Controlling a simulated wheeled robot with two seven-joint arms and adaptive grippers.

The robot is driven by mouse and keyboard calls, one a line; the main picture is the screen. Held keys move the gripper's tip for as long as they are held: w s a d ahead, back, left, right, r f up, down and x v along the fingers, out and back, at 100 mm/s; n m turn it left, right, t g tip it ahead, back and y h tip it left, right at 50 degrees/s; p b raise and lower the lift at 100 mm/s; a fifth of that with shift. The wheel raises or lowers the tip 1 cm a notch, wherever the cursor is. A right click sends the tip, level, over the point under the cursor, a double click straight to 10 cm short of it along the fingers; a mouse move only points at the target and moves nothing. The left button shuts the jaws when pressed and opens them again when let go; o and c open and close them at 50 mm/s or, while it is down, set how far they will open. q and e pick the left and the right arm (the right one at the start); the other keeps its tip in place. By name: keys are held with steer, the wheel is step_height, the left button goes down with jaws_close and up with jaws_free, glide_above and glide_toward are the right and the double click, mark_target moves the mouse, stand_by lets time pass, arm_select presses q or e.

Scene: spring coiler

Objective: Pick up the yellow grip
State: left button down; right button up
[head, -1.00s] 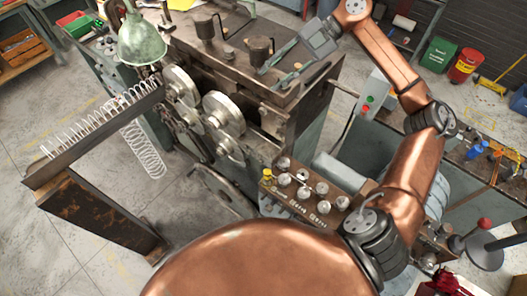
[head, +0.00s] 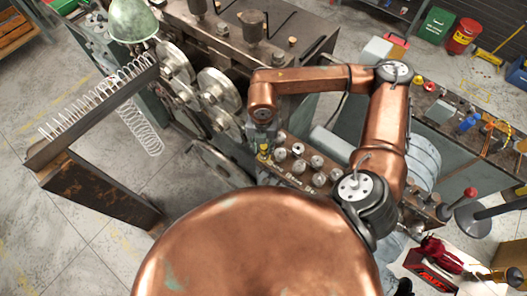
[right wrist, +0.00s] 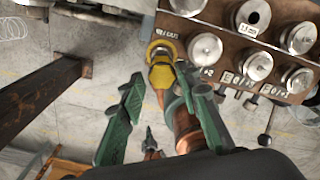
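The yellow grip (head: 264,151) stands at the left end of the rack of silver knobs (head: 300,158) in the head view. In the right wrist view the yellow grip (right wrist: 160,68) is upper centre, beside the rack's left end. My right gripper (right wrist: 163,82) is open, with one green finger to the left of the yellow grip and the other to its right. I cannot tell whether either finger touches it. In the head view my right gripper (head: 259,134) points down at the grip and is mostly hidden by its wrist. I cannot make out my left gripper for certain.
The coiling machine with metal wheels (head: 219,92) stands close behind and left of the grip. A dark rusty trough (head: 95,115) with wire springs lies further left. A workbench (head: 455,140) with tools is at the right.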

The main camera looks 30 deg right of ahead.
steer(key=f+p, duration=0.1)
steer(key=f, duration=0.2)
steer(key=shift+d+f+p, duration=0.3)
steer(key=shift+d+p, duration=0.05)
steer(key=shift+d, duration=0.05)
steer(key=shift+w+f, duration=0.1)
steer(key=shift+f, duration=0.3)
jaws_close()
